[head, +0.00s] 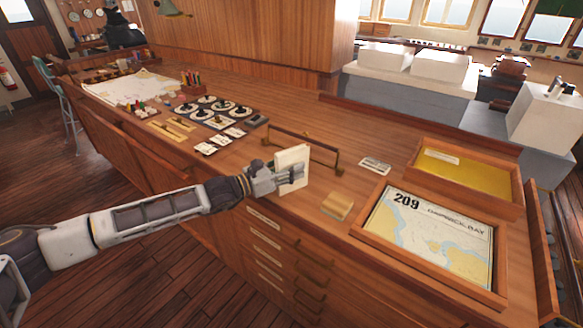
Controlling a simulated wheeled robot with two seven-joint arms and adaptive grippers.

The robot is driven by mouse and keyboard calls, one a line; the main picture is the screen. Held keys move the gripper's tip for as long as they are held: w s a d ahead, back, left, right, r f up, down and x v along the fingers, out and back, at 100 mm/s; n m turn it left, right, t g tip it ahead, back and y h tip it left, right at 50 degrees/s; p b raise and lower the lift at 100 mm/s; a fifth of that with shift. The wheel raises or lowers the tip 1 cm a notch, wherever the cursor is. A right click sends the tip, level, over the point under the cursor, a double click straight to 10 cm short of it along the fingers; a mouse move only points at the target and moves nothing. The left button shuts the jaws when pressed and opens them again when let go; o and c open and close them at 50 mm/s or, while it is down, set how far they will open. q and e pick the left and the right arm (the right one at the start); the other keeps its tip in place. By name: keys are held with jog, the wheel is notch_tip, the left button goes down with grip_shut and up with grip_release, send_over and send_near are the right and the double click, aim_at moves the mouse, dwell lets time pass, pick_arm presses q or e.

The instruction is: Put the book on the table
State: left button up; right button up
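A cream-coloured book (291,155) stands upright near the front edge of the wooden table (350,180), which is a long chart counter with drawers. My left gripper (290,176) reaches in from the left and is shut on the book, with a finger across its near face. The far finger is hidden behind the book. I cannot tell whether the book's lower edge touches the tabletop. My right gripper is not in view.
A low metal rail (305,147) stands just behind the book. A small wooden block (338,207) lies to its right, with a framed chart (432,240) and a yellow-bottomed tray (465,170) beyond. Dials and cards (215,112) lie to the left. Bare wood lies behind the rail.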

pick_arm(q)
jog(key=shift+r, duration=0.1)
dwell(0.3)
jog(key=v, duration=1.2)
dwell(0.6)
